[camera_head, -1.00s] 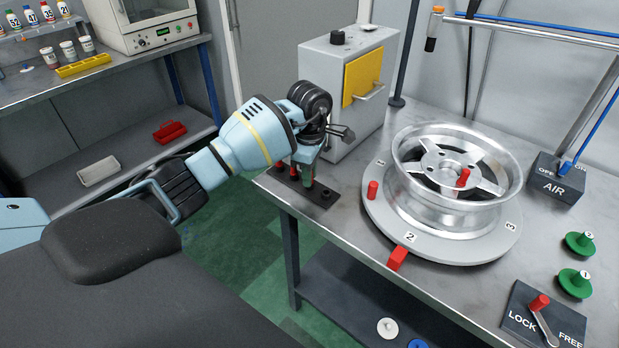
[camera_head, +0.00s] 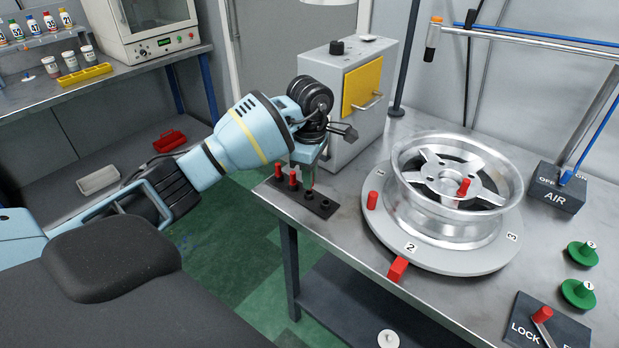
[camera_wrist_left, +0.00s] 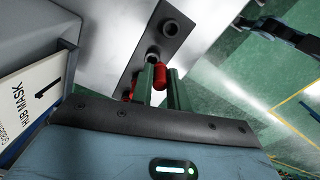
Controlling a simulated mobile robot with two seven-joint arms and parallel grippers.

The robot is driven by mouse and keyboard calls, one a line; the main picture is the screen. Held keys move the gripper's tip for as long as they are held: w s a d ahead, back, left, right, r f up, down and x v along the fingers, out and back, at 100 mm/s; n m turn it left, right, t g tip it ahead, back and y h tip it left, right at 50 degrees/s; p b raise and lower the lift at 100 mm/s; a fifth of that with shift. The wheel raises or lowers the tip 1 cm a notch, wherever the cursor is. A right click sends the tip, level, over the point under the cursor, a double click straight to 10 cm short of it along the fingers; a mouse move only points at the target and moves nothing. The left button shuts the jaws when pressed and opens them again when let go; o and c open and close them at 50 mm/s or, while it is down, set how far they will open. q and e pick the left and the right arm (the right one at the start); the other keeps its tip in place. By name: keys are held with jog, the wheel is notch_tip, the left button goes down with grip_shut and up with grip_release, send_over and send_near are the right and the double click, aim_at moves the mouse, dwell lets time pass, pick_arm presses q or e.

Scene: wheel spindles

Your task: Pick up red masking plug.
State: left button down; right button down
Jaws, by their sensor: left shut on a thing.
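My left gripper (camera_head: 309,183) points down over the black plug strip (camera_head: 333,212) at the table's left corner. In the left wrist view its green fingers (camera_wrist_left: 160,88) are shut on a red masking plug (camera_wrist_left: 159,72). The plug's end shows just past the fingertips, beside an empty round socket (camera_wrist_left: 153,55). The fingers mostly hide this plug in the head view. Two other red plugs (camera_head: 279,172) (camera_head: 293,179) stand upright in the strip, left of the gripper. Another empty socket (camera_head: 325,205) lies to the right. My right gripper is out of view.
A grey box with a yellow door (camera_head: 362,78) stands close behind the gripper. A silver wheel (camera_head: 455,225) sits on a numbered turntable (camera_head: 395,255) to the right, with red plugs on both. Green knobs (camera_head: 582,253) and a LOCK lever panel (camera_head: 520,338) are farther right.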

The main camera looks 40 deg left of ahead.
pick_arm(q)
jog(key=s+d+r, duration=0.1)
jog(key=s+d, duration=0.8)
jog(key=s, duration=0.2)
jog(key=shift+s+d+r, duration=0.15)
jog(key=shift+d+r, duration=0.05)
jog(key=shift+d, duration=0.05)
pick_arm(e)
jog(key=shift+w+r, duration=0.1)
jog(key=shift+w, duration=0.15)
